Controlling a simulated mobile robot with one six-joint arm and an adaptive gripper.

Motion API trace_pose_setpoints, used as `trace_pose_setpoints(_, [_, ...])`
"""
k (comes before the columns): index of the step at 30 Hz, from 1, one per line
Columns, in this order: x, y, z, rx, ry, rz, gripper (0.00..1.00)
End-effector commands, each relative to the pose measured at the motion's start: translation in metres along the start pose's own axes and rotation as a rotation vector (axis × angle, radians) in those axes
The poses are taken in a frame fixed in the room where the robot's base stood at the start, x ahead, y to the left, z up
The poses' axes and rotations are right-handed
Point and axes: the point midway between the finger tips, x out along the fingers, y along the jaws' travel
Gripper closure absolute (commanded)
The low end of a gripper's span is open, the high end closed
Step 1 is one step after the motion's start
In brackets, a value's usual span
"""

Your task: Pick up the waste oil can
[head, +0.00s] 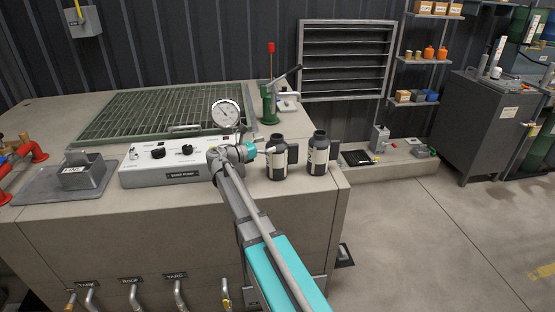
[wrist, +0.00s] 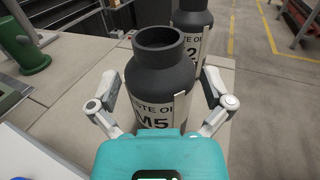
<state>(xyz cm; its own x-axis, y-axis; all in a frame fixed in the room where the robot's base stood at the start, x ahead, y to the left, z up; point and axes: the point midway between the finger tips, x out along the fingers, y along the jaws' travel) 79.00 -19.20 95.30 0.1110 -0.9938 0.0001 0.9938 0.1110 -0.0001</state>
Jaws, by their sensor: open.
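A dark grey can (wrist: 160,75) with a wide open neck and a white label reading "...TE OIL M5" stands upright, close in the wrist view. My open gripper (wrist: 160,90) has one finger on each side of it; I cannot tell whether they touch it. A second similar can (wrist: 190,22), its label partly hidden, stands behind it. In the head view, my gripper (head: 264,150) is at the left can (head: 276,164). The right can (head: 317,156) stands beside it near the bench's right end. Both have dark side handles.
A white control panel (head: 165,165) with a gauge (head: 225,113) lies left of my gripper. A green hand pump (head: 268,104) stands behind the cans. A grey box (head: 84,172) sits farther left.

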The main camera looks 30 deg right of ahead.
Motion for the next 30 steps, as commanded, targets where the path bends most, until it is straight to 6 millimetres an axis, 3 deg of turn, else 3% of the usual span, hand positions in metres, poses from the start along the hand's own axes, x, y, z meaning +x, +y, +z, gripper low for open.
trace_pose_setpoints(12, [0.042,0.002,0.000,0.000,0.000,0.000,0.00])
trace_pose_setpoints(30, [0.043,0.002,0.000,0.000,0.000,0.000,0.02])
